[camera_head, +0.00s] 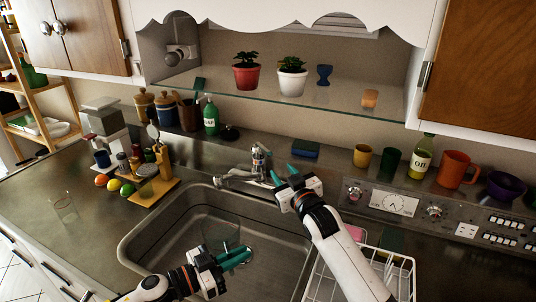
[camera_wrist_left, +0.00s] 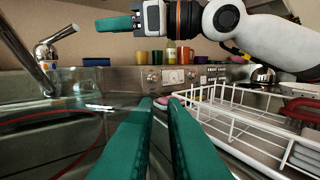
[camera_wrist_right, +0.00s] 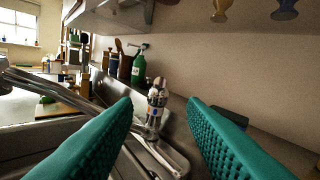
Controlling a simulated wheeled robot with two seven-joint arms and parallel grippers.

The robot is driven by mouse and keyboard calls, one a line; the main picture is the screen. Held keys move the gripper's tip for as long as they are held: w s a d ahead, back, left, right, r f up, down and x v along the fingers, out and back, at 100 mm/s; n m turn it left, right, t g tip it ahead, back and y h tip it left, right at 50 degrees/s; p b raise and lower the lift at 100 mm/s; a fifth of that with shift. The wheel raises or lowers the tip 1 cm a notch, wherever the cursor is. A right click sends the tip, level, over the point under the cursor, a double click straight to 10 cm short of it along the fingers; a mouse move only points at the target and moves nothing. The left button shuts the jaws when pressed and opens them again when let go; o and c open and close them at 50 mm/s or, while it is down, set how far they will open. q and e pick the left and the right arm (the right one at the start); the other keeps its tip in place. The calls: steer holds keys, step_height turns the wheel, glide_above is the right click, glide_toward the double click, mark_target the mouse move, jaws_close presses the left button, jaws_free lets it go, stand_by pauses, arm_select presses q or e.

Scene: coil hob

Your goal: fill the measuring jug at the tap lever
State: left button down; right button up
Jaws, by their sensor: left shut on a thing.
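The clear measuring jug (camera_head: 222,236) is in the sink basin (camera_head: 150,250), faint against the steel. My left gripper (camera_head: 246,257) is shut on the jug at its right side; a red line on the jug (camera_wrist_left: 50,115) shows in the left wrist view, beside the fingers. The metal tap (camera_head: 260,168) stands behind the basin, its spout (camera_head: 228,182) reaching left above the jug. The tap lever (camera_wrist_left: 62,35) is on top of the tap. My right gripper (camera_head: 284,176) is open and empty just right of the tap, which shows between its fingers in the right wrist view. I see no water stream.
A white wire dish rack (camera_head: 325,282) stands right of the basin. A drinking glass (camera_head: 64,208) is on the left counter. A green soap bottle (camera_head: 211,118) and a blue sponge (camera_head: 306,150) are on the ledge behind. A glass shelf (camera_head: 330,96) with plants hangs above.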

mark_target(268, 153)
steer(key=shift+x, duration=5.7)
jaws_close()
